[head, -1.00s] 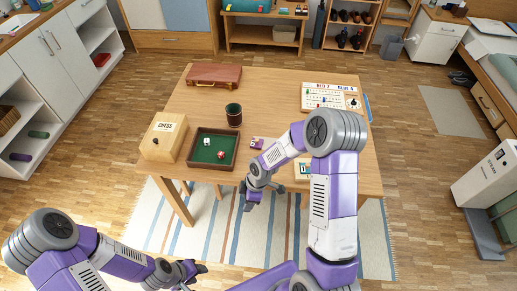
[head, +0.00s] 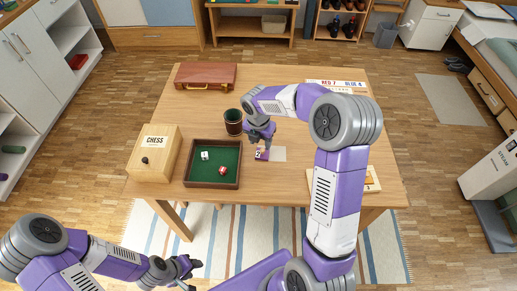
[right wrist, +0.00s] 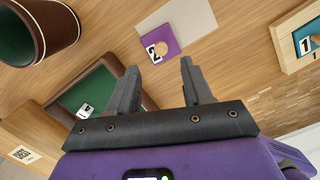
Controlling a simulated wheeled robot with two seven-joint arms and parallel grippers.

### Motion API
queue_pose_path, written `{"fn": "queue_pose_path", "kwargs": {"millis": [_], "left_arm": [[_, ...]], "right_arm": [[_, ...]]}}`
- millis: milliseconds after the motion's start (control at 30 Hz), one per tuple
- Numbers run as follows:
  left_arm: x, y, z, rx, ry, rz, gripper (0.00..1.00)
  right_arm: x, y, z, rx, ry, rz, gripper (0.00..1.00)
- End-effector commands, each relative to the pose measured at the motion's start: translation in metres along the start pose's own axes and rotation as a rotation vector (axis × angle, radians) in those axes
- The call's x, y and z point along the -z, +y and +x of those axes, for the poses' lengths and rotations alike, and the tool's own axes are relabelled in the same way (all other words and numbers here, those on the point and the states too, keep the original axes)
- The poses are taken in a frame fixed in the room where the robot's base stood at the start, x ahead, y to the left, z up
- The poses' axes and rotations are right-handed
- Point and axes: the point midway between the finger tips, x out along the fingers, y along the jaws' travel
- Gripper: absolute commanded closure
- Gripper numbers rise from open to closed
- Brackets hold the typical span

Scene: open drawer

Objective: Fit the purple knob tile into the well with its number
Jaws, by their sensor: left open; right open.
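The purple knob tile (head: 262,155) lies on the table and bears a white panel with a 2. It shows in the right wrist view (right wrist: 167,35) with its round wooden knob. My right gripper (head: 262,139) is open and empty above the tile; in the right wrist view its two fingers (right wrist: 160,85) are apart, with the tile beyond them. A wooden board (head: 371,187) lies at the table's front right, mostly hidden by my right arm; the right wrist view shows its corner with a 1 (right wrist: 307,44). No well numbered 2 is visible. My left gripper (head: 188,267) is open and empty before the table.
A pale square (head: 278,154) lies beside the tile. A green-lined tray (head: 190,182) with two dice, a dark cup (head: 233,121) and a chess box (head: 147,165) stand to the left. A briefcase (head: 206,76) lies at the back, and a scoreboard (head: 337,85) is partly hidden behind my arm.

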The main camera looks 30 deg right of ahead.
Motion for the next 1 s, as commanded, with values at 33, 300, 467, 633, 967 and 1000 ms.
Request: {"fn": "queue_pose_path", "kwargs": {"millis": [33,300,467,633,967,1000], "left_arm": [[0.000,-0.002,0.004,0.000,-0.001,0.000,0.55],[0.001,-0.007,0.019,0.000,-0.001,-0.001,0.55],[0.001,-0.010,0.027,0.000,-0.001,-0.001,0.55],[0.001,-0.010,0.026,0.000,0.000,-0.001,0.55],[0.001,-0.010,0.026,0.000,0.000,0.000,0.55],[0.001,-0.010,0.026,0.000,0.000,0.000,0.55]], "right_arm": [[0.000,0.000,0.008,0.001,0.001,0.001,0.50],[-0.006,0.000,0.040,0.001,0.002,0.003,0.50],[-0.006,0.001,0.060,0.000,0.002,0.002,0.50],[-0.007,0.001,0.060,-0.001,0.000,0.002,0.50],[-0.007,0.001,0.060,-0.001,0.001,0.002,0.90],[-0.007,0.001,0.060,-0.001,0.001,0.002,0.96]]}}
